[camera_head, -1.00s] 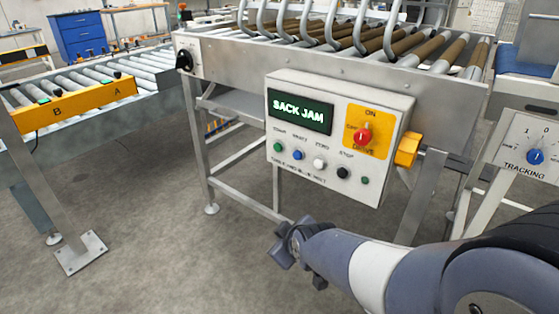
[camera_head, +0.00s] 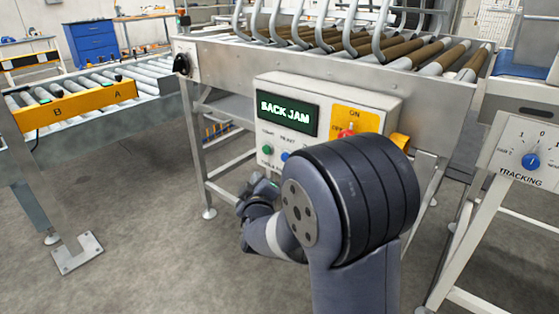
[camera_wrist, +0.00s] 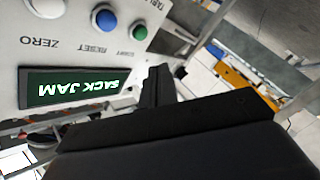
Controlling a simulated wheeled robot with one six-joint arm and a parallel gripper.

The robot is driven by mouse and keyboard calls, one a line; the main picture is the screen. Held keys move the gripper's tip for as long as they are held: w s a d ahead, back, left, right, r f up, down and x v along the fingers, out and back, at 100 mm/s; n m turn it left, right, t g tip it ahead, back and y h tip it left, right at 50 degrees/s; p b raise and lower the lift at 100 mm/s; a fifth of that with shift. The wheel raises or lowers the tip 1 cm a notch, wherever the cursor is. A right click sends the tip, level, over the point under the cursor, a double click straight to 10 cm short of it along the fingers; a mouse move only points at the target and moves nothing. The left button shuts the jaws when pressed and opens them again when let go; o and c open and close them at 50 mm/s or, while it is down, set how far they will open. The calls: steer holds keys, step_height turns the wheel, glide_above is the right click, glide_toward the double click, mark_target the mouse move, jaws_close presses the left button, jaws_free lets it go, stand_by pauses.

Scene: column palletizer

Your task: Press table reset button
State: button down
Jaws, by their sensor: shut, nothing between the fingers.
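A light grey control box (camera_head: 330,88) is on the front of the roller table, with a green-lit screen (camera_head: 287,112) reading "SACK JAM". A green button (camera_head: 267,150) and a blue button (camera_head: 285,156) show below the screen. The wrist view shows the panel upside down, with the blue button (camera_wrist: 106,20) beside a label that seems to read "RESET", between a green button (camera_wrist: 139,33) and a white one (camera_wrist: 47,6). My gripper (camera_wrist: 158,72) is shut and empty, apart from the buttons in the wrist view. In the head view my arm hides the box's lower right.
A red knob (camera_head: 347,133) on a yellow plate is partly hidden by my arm. A tracking panel (camera_head: 530,150) with a blue knob stands at the right. A roller conveyor with a yellow A/B bar (camera_head: 80,101) is at the left. Open floor lies between.

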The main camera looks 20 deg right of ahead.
steer(key=w+d+b, duration=0.2)
steer(key=w+d, duration=0.3)
steer(key=d, duration=0.2)
stand_by(0.6)
steer(key=shift+d, duration=0.1)
stand_by(1.8)
steer(key=shift+w+d, duration=0.3)
steer(key=shift+d, duration=0.05)
steer(key=shift+w+d+b, duration=0.3)
steer(key=shift+d+b, duration=0.1)
steer(key=shift+b, duration=0.05)
stand_by(0.7)
stand_by(0.3)
steer(key=shift+s+a, duration=0.55)
steer(key=shift+a, duration=0.2)
